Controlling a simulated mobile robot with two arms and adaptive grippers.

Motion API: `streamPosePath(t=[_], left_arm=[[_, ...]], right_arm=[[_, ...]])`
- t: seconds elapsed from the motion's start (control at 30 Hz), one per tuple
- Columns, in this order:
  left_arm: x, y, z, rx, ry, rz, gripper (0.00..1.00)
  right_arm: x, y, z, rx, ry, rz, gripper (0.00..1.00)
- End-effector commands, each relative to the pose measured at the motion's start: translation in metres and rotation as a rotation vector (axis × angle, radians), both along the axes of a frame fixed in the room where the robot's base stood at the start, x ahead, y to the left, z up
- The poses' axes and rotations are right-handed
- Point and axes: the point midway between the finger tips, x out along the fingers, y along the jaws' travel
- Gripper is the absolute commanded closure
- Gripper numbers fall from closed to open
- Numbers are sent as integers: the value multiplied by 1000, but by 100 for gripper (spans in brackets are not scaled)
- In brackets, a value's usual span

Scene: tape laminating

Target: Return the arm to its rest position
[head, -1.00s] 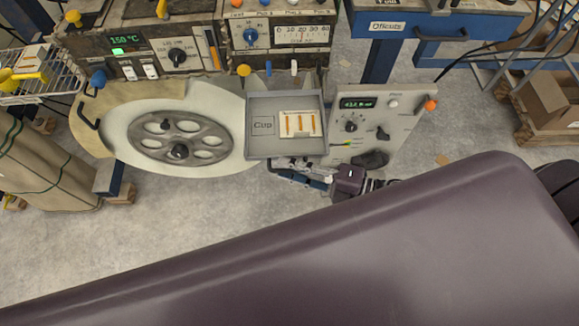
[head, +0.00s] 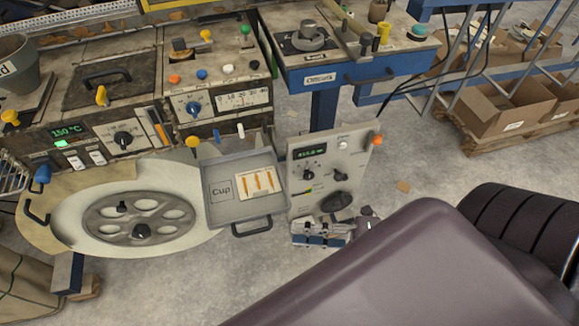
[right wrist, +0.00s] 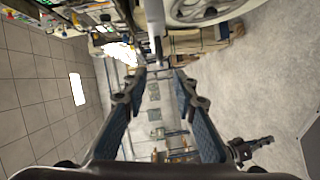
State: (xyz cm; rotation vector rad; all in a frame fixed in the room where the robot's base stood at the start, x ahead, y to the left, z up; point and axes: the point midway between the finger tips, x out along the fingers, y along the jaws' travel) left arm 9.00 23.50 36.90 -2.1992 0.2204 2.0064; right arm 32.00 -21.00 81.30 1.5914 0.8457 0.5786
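My right arm fills the lower right of the head view. Its gripper (head: 318,236) hangs in front of the lower edge of the grey control panel (head: 305,205), right of the tray labelled "Cup" (head: 218,208). In the right wrist view the two blue-padded fingers (right wrist: 157,100) stand apart with nothing between them, so the gripper is open and empty. The tray's dark handle (head: 252,227) is clear of the gripper. A light card with several orange strips (head: 258,184) lies in the tray. My left gripper is in neither view.
The machine bench (head: 130,85) with knobs and a 150 °C display stands behind. A large wheel (head: 140,218) is at left. A blue table (head: 350,65) and cardboard boxes (head: 495,110) are at the back right. Bare floor (head: 430,160) lies right of the panel.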

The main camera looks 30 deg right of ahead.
Motion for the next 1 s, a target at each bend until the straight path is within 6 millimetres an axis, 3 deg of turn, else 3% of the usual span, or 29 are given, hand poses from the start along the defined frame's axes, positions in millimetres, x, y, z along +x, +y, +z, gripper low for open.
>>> streamPosePath(t=[0.57, 0.67, 0.77, 0.83, 0.9, 1.0], left_arm=[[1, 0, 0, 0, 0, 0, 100], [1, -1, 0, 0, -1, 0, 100], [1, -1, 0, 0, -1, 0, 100], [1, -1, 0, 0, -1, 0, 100], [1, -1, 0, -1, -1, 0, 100], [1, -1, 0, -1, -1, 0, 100]], right_arm=[[-1, -2, 0, 1, 1, -3, 74], [7, -7, -10, 26, 34, -57, 74], [26, -24, -42, 95, 134, -209, 74], [39, -41, -80, 163, 248, -363, 74], [43, -58, -128, 230, 389, -530, 74], [32, -75, -202, 308, 601, -752, 74]])
